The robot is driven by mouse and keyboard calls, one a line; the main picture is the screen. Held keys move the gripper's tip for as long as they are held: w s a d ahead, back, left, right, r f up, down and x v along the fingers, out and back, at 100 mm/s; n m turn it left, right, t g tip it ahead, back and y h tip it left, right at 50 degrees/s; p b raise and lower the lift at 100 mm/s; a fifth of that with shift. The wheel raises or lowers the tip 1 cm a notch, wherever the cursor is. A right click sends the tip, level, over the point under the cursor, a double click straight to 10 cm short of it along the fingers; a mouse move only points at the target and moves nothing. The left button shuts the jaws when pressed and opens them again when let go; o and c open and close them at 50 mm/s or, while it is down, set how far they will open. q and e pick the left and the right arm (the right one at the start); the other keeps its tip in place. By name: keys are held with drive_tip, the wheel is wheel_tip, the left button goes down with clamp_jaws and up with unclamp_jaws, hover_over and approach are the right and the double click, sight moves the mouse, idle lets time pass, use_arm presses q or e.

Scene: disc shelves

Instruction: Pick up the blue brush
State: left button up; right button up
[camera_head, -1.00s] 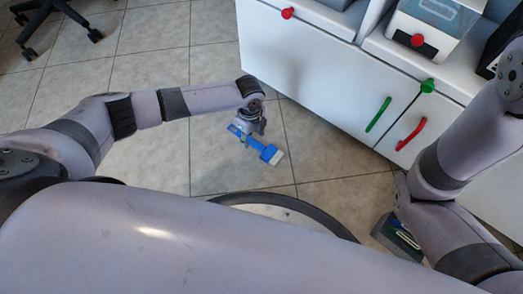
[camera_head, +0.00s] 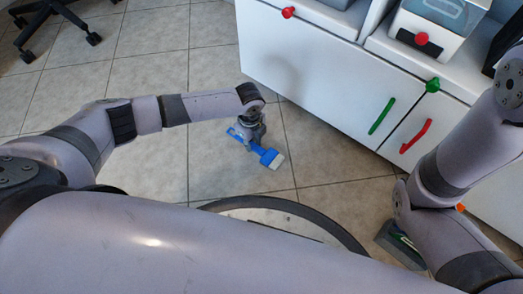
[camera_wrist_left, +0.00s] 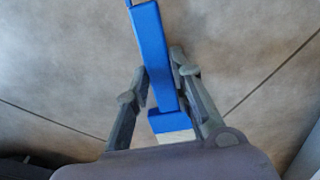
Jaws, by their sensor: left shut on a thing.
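The blue brush (camera_head: 268,155) has a long blue handle and a pale bristle end. It is low over the tiled floor in the head view; I cannot tell whether it touches the floor. My left gripper (camera_head: 252,136) points down and is shut on the handle. In the left wrist view, the brush (camera_wrist_left: 155,50) runs between the two fingers of the left gripper (camera_wrist_left: 160,88), its pale end near the wrist.
A white cabinet (camera_head: 325,75) with red and green knobs and handles stands behind and to the right. A wheeled chair base (camera_head: 50,22) is at the far left. Floor left of the brush is clear.

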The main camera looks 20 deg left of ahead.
use_arm(q)
clamp_jaws()
